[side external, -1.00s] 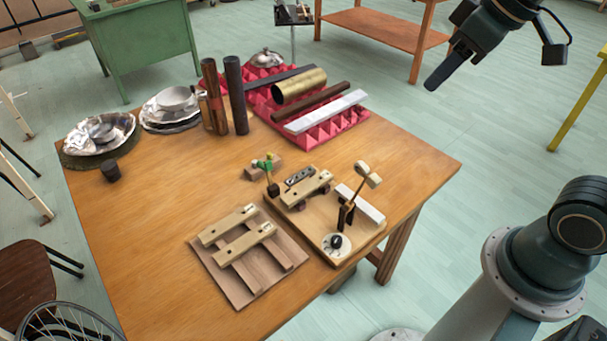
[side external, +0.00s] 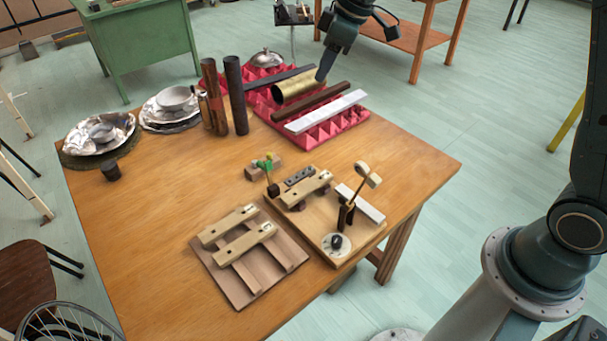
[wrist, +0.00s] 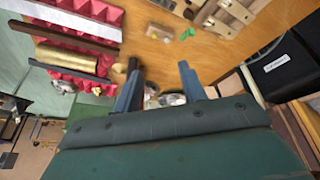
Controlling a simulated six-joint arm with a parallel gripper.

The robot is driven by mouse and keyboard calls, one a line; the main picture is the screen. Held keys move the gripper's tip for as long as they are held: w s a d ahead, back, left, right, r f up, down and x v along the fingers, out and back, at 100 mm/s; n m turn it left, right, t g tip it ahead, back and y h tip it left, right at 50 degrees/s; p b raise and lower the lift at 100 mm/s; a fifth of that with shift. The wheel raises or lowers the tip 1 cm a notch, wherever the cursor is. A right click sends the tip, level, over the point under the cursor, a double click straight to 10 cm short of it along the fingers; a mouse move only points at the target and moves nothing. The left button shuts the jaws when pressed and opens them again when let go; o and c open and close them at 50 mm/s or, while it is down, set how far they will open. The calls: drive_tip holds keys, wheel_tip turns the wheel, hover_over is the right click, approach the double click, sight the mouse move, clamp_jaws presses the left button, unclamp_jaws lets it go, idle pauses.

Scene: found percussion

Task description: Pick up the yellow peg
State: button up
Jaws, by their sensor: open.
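A small wooden block (side external: 251,172) with little green pegs (side external: 262,163) stands near the middle of the table in the side external view. A tiny yellowish spot beside the green may be the yellow peg, but it is too small to tell. In the wrist view the block (wrist: 160,31) and a green spot (wrist: 187,34) are near the top edge, beyond the fingers. My gripper (side external: 323,74) is open and empty, in the air near the brass tube at the back of the table. Its two fingers show spread apart in the wrist view (wrist: 158,88).
Pink foam (side external: 320,134) carries a brass tube (side external: 300,84) and several bars. Two dark upright tubes (side external: 236,95) stand left of it. Foil-lined bowls (side external: 100,133) sit at the back left. Wooden boards with bars (side external: 250,258) lie in front. The table (side external: 180,200) is clear at centre-left.

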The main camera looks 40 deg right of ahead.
drive_tip(key=w+f+n, duration=0.1)
drive_tip(key=w+f, duration=0.4)
drive_tip(key=f, duration=0.3)
drive_tip(key=w+a+f+n+g+y, duration=0.1)
drive_tip(key=w+f+n, duration=0.1)
drive_tip(key=w+f, duration=0.4)
wheel_tip(320, 180, down, 2)
drive_tip(key=shift+w+f+n+y, duration=0.1)
drive_tip(key=shift+w+n+y, duration=0.1)
drive_tip(key=shift+n+y, duration=0.1)
hover_over(270, 153)
drive_tip(key=s+d, duration=0.1)
drive_tip(key=d, duration=0.1)
drive_tip(key=shift+d+f, duration=0.1)
drive_tip(key=shift+f, duration=3.85)
drive_tip(key=shift+s+x, duration=0.15)
drive_tip(key=shift+x, duration=1.1)
drive_tip(key=shift+s+x, duration=0.1)
drive_tip(key=shift+x, duration=1.2)
